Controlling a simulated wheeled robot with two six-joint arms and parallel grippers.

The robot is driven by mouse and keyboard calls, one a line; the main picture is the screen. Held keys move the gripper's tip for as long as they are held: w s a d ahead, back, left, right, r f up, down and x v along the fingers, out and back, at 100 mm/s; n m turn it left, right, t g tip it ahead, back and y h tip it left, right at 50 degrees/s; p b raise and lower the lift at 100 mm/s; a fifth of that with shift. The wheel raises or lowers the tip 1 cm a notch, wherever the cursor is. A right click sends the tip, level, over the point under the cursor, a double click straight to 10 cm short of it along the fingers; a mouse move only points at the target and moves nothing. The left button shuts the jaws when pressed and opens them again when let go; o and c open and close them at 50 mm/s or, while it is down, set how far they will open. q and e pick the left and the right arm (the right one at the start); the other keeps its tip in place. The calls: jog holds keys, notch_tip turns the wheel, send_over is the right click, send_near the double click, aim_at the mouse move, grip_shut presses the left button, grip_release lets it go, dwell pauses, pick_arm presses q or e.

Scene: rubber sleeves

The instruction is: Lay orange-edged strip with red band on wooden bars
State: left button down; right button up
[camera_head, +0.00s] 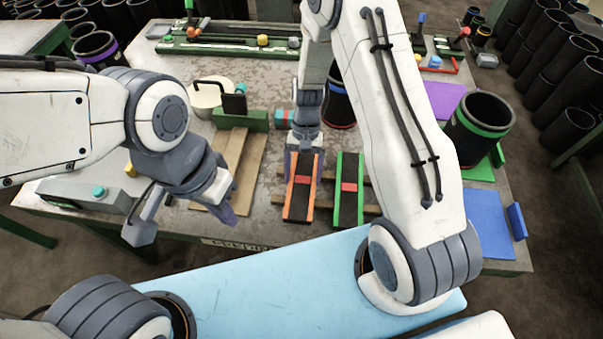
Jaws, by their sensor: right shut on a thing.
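The orange-edged strip (299,204) is black with a red band across it. It sits left of a green-edged strip (348,205), which also has a red band, and runs nearly parallel to it. The wooden bars (371,211) show only in short pieces beside and between the strips. I cannot tell whether the orange-edged strip touches them. My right gripper (304,164) points down and is shut on the far end of the orange-edged strip. My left gripper (182,224) is open and empty, over the table's front left, apart from the strips.
Wooden boards (244,163) and a green block (240,119) lie left of the strips. A large black sleeve with a green band (478,129) stands at the right, near a blue mat (486,215). A grey control box (85,193) with a teal button is at the left.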

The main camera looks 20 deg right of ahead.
jog(key=shift+f, duration=0.5)
jog(key=o, duration=1.3)
jog(key=b+v, duration=0.1)
jog(key=v, duration=0.8)
jog(key=shift+w+b, duration=0.1)
jog(key=shift+b, duration=0.25)
jog(key=s+a+r+n+t+h, duration=0.1)
jog(key=s+a+r+n+t, duration=0.1)
jog(key=s+a+r+n, duration=0.6)
jog(key=s+r+n, duration=0.1)
jog(key=s+r, duration=0.1)
jog(key=s, duration=0.2)
jog(key=s+r+n+t, duration=0.1)
jog(key=s+r, duration=0.1)
jog(key=s, duration=0.2)
jog(key=s+a+r+n+t, duration=0.1)
jog(key=s+r+n, duration=0.1)
jog(key=s, duration=0.3)
jog(key=shift+a, duration=0.1)
